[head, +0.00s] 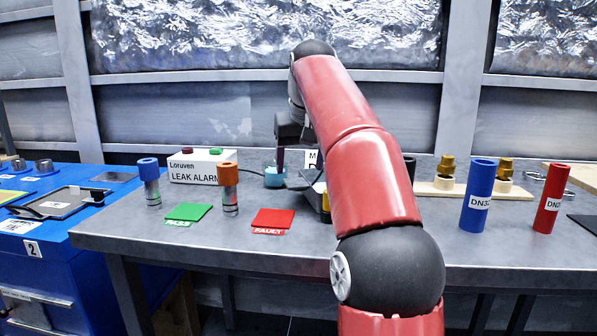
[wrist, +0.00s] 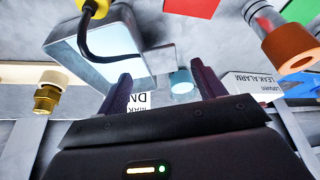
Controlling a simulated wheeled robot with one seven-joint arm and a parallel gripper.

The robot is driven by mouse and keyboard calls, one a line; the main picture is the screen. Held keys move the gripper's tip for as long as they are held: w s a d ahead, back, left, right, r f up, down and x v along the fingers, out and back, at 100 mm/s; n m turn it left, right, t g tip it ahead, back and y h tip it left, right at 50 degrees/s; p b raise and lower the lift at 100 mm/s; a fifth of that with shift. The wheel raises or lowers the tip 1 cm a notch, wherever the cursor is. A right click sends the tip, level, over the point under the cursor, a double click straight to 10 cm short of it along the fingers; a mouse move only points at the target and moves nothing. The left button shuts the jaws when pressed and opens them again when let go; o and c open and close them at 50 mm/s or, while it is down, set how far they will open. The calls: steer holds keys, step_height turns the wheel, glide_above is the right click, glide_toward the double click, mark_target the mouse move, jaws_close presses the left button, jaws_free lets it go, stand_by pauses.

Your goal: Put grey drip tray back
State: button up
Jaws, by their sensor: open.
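A grey open-topped tray (wrist: 107,50), which looks like the drip tray, lies on the bench in the wrist view, with a flat grey tab (wrist: 160,58) on its near right side. A black cable with a yellow end crosses it. In the head view my arm hides most of the tray (head: 313,186). My gripper (head: 280,160) is open and points down over the bench. In the wrist view my gripper (wrist: 161,70) has its fingers apart, with the tab seen just beyond and between them; I cannot tell the height gap.
A teal cylinder (wrist: 181,82) stands close to the right finger. The leak alarm box (head: 200,167), red fault pad (head: 273,219), green pass pad (head: 188,212) and orange-topped fitting (head: 228,188) are nearby. A blue cart (head: 95,270) stands left.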

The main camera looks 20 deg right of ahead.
steer(key=p+v, duration=0.1)
steer(key=v, duration=0.3)
steer(key=shift+r, duration=0.15)
steer(key=shift+o, duration=0.4)
steer(key=t+b, duration=0.4)
steer(key=b, duration=0.6)
glide_toward(296, 182)
steer(key=shift+w+a+f+h, duration=0.15)
steer(key=shift+w+a+f, duration=0.2)
steer(key=shift+f, duration=0.25)
steer(key=shift+w+a+f+h, duration=0.15)
steer(key=shift+w+a+f, duration=0.1)
steer(key=shift+w+f, duration=0.3)
steer(key=shift+d+f+b, duration=0.1)
steer(key=shift+d+b, duration=0.05)
steer(key=shift+b, duration=0.15)
steer(key=shift+w+f, duration=0.2)
steer(key=shift+w, duration=0.05)
steer(key=x, duration=0.2)
steer(key=b+x, duration=0.1)
steer(key=x, duration=0.1)
steer(key=d+x, duration=0.1)
steer(key=x, duration=0.1)
steer(key=shift+w+f, duration=0.1)
steer(key=shift+w, duration=0.2)
steer(key=c, duration=1.5)
